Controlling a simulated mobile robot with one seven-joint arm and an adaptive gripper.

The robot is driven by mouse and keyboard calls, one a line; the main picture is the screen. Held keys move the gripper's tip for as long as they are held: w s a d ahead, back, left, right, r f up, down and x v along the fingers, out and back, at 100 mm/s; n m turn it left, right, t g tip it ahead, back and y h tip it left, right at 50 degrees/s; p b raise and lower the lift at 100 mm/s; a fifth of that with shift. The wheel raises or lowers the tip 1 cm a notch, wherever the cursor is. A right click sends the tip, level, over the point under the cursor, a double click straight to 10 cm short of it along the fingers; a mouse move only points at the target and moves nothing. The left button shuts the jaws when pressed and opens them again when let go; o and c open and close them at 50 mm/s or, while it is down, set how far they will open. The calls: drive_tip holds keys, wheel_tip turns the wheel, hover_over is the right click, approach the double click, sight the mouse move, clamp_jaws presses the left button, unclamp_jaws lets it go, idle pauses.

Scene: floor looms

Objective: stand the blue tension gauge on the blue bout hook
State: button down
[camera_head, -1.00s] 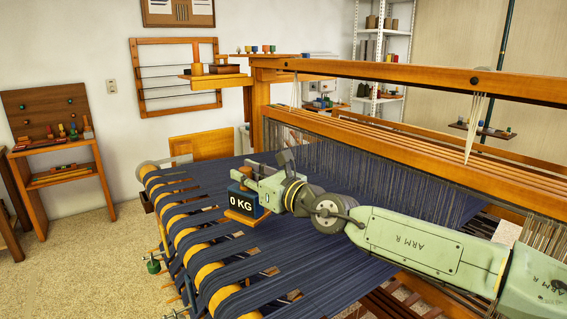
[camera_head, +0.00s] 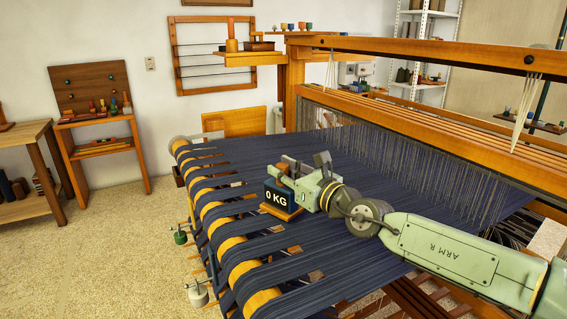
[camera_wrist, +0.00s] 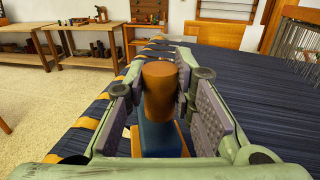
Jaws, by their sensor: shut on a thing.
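The blue tension gauge (camera_head: 279,198) is a dark blue block marked "0 KG" on an orange-brown wooden base, over the dark blue warp. My gripper (camera_head: 288,172) is shut on its top. In the wrist view my gripper (camera_wrist: 162,95) has its pads on either side of the gauge's brown round knob (camera_wrist: 160,86), with the blue body (camera_wrist: 160,138) below. The gauge looks upright. I cannot tell whether its base touches the warp. I cannot make out a blue bout hook; a green weight (camera_head: 180,237) and a whitish weight (camera_head: 197,294) hang at the loom's near left side.
The dark blue warp (camera_head: 350,165) spreads over the orange loom beam (camera_head: 215,215) in separate bands. The loom's upper beam (camera_head: 430,55) crosses at right.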

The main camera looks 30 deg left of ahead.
drive_tip(key=shift+f, duration=0.4)
drive_tip(key=shift+f+b, duration=0.45)
drive_tip(key=shift+b, duration=0.1)
drive_tip(key=c, duration=1.3)
unclamp_jaws()
wheel_tip(320, 180, up, 10)
